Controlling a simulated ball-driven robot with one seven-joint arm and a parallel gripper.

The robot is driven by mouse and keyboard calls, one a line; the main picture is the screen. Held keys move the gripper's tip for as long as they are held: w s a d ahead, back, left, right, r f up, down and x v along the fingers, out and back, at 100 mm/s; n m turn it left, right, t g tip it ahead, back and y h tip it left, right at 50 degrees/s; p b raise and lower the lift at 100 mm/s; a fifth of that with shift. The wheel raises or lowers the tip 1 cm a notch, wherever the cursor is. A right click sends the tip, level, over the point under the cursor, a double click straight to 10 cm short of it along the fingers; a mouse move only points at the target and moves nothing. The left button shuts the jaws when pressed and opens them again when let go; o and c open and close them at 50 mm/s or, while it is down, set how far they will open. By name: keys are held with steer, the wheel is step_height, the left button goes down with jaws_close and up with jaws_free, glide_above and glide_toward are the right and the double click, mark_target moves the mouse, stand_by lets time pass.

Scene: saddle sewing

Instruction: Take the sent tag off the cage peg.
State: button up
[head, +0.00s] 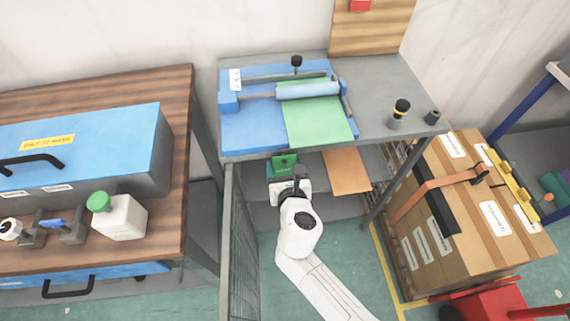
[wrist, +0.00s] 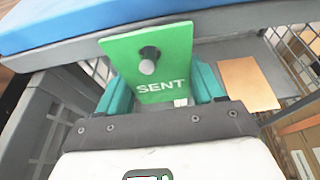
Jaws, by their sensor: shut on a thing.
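The green sent tag (wrist: 160,60), marked SENT in white, stands upright in front of my gripper in the wrist view. The teal fingers of my gripper (head: 288,178) are shut on its lower part, one at each side. A grey peg (wrist: 147,67) shows at the dark hole in the tag's upper middle and appears to pass through it. The tag also shows in the head view (head: 284,164), just under the grey table's front edge. How far the peg reaches behind the tag is hidden.
A wire cage (head: 240,230) stands left of my arm, under the grey table (head: 380,85). An orange-brown panel (head: 346,171) lies to the right of the tag. Cardboard boxes (head: 480,215) stand further right. A wooden bench (head: 180,160) is on the left.

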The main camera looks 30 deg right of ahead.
steer(key=shift+s+r, duration=0.1)
stand_by(0.3)
steer(key=shift+s+a+r+p, duration=0.15)
steer(key=shift+s+r+p, duration=0.05)
steer(key=shift+s+p, duration=0.2)
steer(key=shift+s+a, duration=0.1)
steer(key=shift+s, duration=0.1)
steer(key=shift+s+a+r, duration=0.15)
steer(key=shift+s+a, duration=0.05)
steer(key=shift+s, duration=0.5)
steer(key=shift+s, duration=0.1)
steer(key=s+a, duration=0.2)
steer(key=s, duration=0.3)
steer(key=shift+s+r+p, duration=0.15)
steer(key=shift+s+p, duration=0.25)
stand_by(0.7)
